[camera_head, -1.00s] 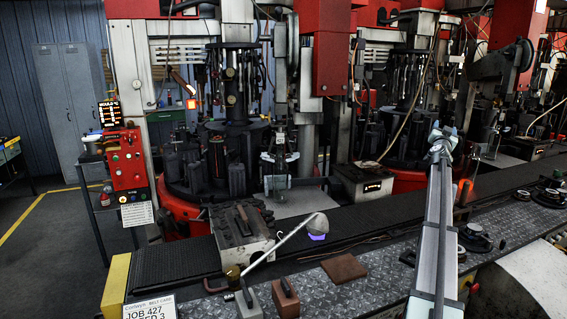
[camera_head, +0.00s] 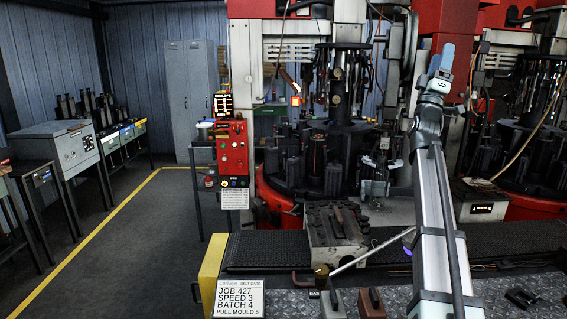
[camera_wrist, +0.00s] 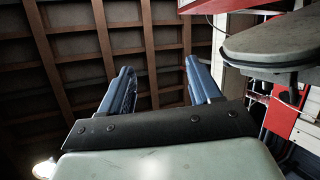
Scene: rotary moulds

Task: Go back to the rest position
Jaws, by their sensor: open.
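My gripper (camera_head: 440,60) is raised high at the end of my grey arm, right of centre in the head view. Its blue fingers point upward in front of the red and grey machine. The wrist view shows the two blue fingers of my gripper (camera_wrist: 159,72) spread apart with nothing between them. Behind them is a dark beamed ceiling. My arm hides part of the belt and of the machine behind it.
A dark belt (camera_head: 290,252) and patterned metal deck (camera_head: 290,302) run across the front. A mould block (camera_head: 335,228) sits on the belt side. A job sign (camera_head: 238,298) stands at the front. The grey floor (camera_head: 150,255) at left is open. A red control panel (camera_head: 233,150) stands beside the machine.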

